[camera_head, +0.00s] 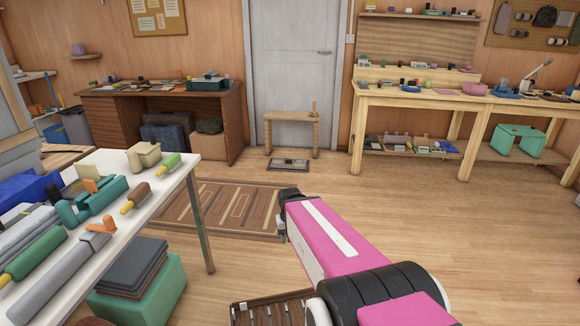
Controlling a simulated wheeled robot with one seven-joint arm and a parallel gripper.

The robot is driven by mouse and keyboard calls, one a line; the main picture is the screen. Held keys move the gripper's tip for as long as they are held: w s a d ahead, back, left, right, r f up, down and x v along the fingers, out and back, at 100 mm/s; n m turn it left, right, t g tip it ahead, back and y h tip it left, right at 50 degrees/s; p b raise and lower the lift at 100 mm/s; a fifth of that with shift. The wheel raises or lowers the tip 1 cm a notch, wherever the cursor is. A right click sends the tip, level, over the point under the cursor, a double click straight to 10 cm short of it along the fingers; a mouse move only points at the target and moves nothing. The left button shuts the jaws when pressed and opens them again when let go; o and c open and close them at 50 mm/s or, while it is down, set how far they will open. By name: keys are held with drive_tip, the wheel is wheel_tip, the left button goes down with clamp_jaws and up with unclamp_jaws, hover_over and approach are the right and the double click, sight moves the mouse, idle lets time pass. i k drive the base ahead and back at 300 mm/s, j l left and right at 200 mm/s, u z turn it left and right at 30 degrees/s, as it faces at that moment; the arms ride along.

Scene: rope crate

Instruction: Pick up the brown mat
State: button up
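A brown mat (240,207) with a pattern of lighter rectangles lies flat on the wooden floor, in the middle of the view. Its left part is hidden behind the white table. My pink and white arm reaches in from the lower right, and my gripper (282,230) shows as a small dark end by the mat's right edge in the picture. I cannot tell its height above the floor or whether its fingers are apart. No held object shows.
The white table (150,208) with tools stands at left, above a green crate (150,290). A brown slatted item (270,308) lies at the bottom, partly behind my arm. A small stool (292,118) and a small dark mat (288,165) are by the door. The right floor is clear.

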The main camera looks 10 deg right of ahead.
sight(291, 164)
drive_tip(key=i+l+z, duration=0.25)
drive_tip(key=i, duration=0.4)
drive_tip(key=i+z, duration=0.3)
drive_tip(key=i, duration=0.4)
drive_tip(key=i+u, duration=0.25)
drive_tip(key=i, duration=0.3)
drive_tip(key=i+u, duration=0.25)
drive_tip(key=i, duration=0.35)
drive_tip(key=i+l+u, duration=0.2)
drive_tip(key=i, duration=0.35)
drive_tip(key=i+j+z, duration=0.1)
drive_tip(key=i, duration=0.35)
drive_tip(key=i+j+z, duration=0.1)
drive_tip(key=i+j, duration=0.25)
drive_tip(key=i+j+z, duration=0.25)
drive_tip(key=z, duration=0.15)
drive_tip(key=i+j+z, duration=0.15)
drive_tip(key=j+z, duration=0.2)
drive_tip(key=i+j+z, duration=0.15)
drive_tip(key=j+z, duration=0.25)
drive_tip(key=i+j+z, duration=0.1)
drive_tip(key=j+z, duration=0.7)
drive_tip(key=j, duration=0.2)
drive_tip(key=k+j+z, duration=0.1)
drive_tip(key=j+z, duration=0.35)
drive_tip(key=j, duration=0.15)
